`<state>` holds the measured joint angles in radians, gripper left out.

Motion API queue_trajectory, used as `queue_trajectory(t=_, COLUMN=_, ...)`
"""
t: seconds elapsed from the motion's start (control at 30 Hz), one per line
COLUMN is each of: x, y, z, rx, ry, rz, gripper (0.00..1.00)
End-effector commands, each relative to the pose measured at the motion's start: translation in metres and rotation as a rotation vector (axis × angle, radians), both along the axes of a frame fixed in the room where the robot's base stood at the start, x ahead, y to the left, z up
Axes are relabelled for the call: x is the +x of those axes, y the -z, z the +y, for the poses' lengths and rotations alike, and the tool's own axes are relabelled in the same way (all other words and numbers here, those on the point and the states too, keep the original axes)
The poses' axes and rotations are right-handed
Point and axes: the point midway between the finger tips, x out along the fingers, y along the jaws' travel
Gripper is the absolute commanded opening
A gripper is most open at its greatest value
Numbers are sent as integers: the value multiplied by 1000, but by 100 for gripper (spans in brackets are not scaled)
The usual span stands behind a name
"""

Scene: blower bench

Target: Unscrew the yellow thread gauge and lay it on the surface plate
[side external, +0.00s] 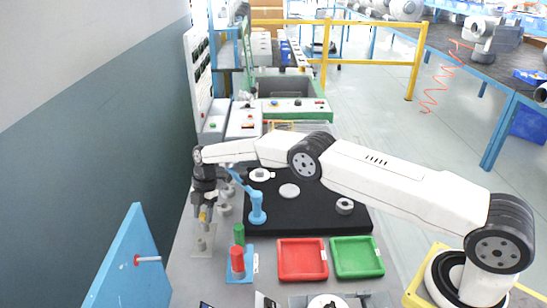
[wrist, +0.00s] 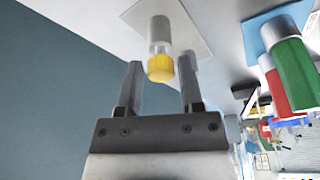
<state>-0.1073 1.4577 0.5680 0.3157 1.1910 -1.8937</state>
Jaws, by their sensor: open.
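The yellow thread gauge (wrist: 160,68) sits on the near end of a grey cylinder (wrist: 160,30) in the wrist view. That cylinder stands on a pale square plate (wrist: 188,22), which shows at the left of the bench in the side view (side external: 208,238). My gripper (wrist: 163,76) is open, with one finger on either side of the yellow gauge and a visible gap at each side. In the side view my gripper (side external: 204,222) points down over the pale plate; the gauge is small and partly hidden there. The black slab (side external: 300,218), apparently the surface plate, lies right of my gripper.
A green cylinder (side external: 239,234) and a red cylinder (side external: 237,260) stand by a blue base (side external: 247,275), close right of my gripper. A blue stand (side external: 257,208) rises at the slab's left. Red (side external: 302,276) and green (side external: 357,272) trays lie in front. The slab has bare areas.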

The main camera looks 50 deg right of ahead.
Motion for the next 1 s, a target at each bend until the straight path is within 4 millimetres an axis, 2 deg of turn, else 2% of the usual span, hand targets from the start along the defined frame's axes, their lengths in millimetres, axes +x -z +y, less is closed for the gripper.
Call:
queue_trajectory(t=0.27, x=-1, y=-1, z=1, rx=2, ry=104, rz=2, gripper=48)
queue_trajectory(t=1.0, x=-2, y=0, z=2, rx=2, ry=738, rz=1, gripper=48)
